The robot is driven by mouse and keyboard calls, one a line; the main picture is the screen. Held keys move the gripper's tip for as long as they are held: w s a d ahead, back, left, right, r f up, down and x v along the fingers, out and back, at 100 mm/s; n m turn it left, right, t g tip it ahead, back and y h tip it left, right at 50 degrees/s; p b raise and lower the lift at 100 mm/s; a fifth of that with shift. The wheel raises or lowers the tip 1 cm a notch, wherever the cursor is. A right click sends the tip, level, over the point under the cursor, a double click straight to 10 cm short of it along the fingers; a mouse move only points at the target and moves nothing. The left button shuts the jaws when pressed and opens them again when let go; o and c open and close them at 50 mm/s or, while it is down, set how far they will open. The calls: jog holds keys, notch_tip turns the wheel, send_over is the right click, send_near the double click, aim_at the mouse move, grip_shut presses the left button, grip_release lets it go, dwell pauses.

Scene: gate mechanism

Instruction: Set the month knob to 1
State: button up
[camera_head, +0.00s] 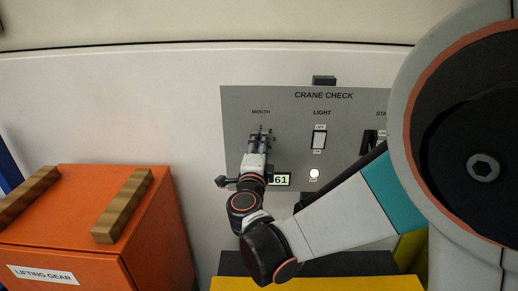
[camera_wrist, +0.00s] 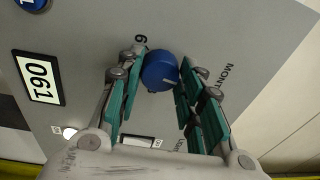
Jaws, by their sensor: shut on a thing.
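The month knob (camera_wrist: 160,72) is a round blue knob with a short white mark, seen in the wrist view on the grey panel. The mark lies on the right side of its face, toward the MONTH label (camera_wrist: 228,76). A printed 6 (camera_wrist: 139,40) shows beside the knob; the other numbers around it are hidden or unreadable. My gripper (camera_wrist: 152,88) is shut on the knob, with one teal finger on each side. In the head view my gripper (camera_head: 260,134) is at the panel under the MONTH label and hides the knob.
The CRANE CHECK panel (camera_head: 235,115) also bears a light switch (camera_head: 319,139), a lit white lamp (camera_head: 314,173) and a display (camera_wrist: 42,78) reading 061. A second blue control (camera_wrist: 31,3) is at the wrist view's top left. An orange cabinet (camera_head: 60,235) stands left.

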jog(key=shift+f+n+b, duration=0.1)
jog(key=shift+n+b, duration=0.3)
jog(key=shift+n, duration=0.5)
jog(key=o, duration=1.1)
jog(key=shift+c, duration=0.2)
